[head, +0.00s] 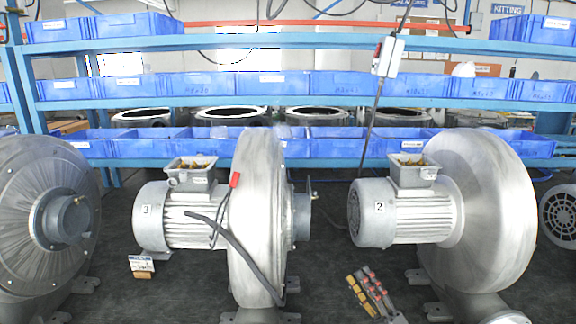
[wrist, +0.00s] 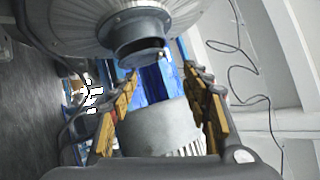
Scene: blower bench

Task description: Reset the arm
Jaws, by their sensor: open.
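My gripper (head: 360,275) shows low in the head view, in front of the bench and right of the middle blower. Its yellow-padded fingers are apart. In the wrist view my gripper (wrist: 160,76) is open with nothing held between its fingers. Past them are a round grey blower outlet (wrist: 138,38) and a grey finned cylinder (wrist: 162,130), which looks like a motor. I cannot judge the exact gap between the fingers and these. The rest of my arm is mostly outside the head view.
Large grey blowers stand at the left (head: 40,215), middle (head: 255,210) and right (head: 490,200) of the dark surface (head: 190,295). A cable hangs on the middle one. Behind is a blue rack (head: 330,103) with blue bins (head: 275,83). A hanging switch box (head: 388,57) dangles from a cable.

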